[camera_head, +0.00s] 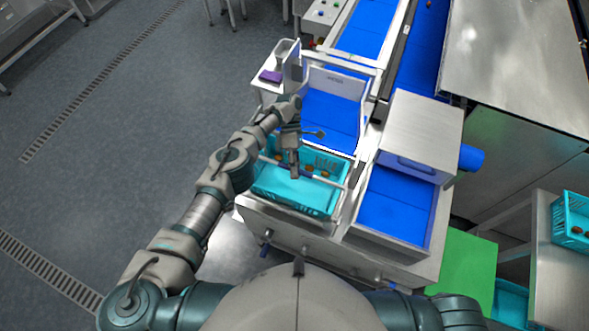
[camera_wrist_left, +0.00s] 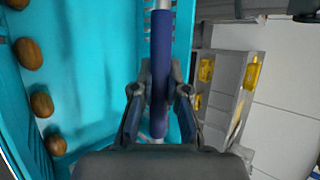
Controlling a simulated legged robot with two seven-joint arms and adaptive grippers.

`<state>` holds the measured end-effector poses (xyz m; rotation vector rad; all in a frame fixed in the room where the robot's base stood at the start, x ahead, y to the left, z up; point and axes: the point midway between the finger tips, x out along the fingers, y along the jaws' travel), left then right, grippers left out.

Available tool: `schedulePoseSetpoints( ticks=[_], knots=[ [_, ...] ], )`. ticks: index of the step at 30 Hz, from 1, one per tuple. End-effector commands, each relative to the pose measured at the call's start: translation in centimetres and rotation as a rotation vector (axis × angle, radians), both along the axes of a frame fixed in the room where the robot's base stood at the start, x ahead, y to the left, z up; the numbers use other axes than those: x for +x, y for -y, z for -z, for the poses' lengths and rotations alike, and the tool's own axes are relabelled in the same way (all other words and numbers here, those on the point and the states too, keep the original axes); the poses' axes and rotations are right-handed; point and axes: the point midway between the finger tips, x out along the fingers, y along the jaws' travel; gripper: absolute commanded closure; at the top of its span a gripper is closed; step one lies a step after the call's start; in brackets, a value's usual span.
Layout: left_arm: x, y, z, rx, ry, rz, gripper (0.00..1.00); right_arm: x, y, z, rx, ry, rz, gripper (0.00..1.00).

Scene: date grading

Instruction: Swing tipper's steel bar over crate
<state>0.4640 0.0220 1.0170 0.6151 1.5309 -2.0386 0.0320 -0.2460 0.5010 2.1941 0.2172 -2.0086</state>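The tipper's steel bar (camera_head: 329,182) runs crosswise above a turquoise crate (camera_head: 290,196). The bar has a blue sleeve, which shows upright in the left wrist view (camera_wrist_left: 161,50). My left gripper (camera_head: 294,173) reaches down to the bar over the crate. In the left wrist view its fingers (camera_wrist_left: 161,85) lie close on both sides of the sleeve and appear shut on it. The turquoise crate fills the left of that view (camera_wrist_left: 90,70), with several brown dates (camera_wrist_left: 42,104) along its side. My right gripper is out of view.
A blue chute (camera_head: 331,117) with pale side walls stands behind the crate. A second blue-floored bay (camera_head: 396,207) and a steel box (camera_head: 425,125) are to the right. Another turquoise crate (camera_head: 570,236) stands at the far right. The floor at left is clear.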

Motion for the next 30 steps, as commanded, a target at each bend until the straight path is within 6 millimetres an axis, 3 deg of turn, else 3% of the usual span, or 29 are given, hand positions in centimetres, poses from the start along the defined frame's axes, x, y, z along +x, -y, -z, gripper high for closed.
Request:
schedulePoseSetpoints(
  ticks=[1,3,16,20,24,30],
  knots=[
    [0.1,0.1,-0.2,-0.003,0.004,-0.001,0.75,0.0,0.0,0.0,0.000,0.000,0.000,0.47],
    [0.1,0.1,-0.2,-0.002,0.003,0.000,0.61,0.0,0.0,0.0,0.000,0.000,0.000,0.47],
    [0.2,0.0,-1.0,-0.003,0.004,0.001,0.61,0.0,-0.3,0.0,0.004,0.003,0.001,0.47],
    [0.1,-0.1,-2.6,-0.003,0.003,0.003,0.61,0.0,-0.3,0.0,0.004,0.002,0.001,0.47],
    [0.2,0.0,-5.9,-0.001,0.005,0.004,0.61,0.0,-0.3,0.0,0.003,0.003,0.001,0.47],
    [0.3,0.2,-9.0,0.000,0.003,0.001,0.61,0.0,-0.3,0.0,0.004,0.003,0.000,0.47]
  ],
)
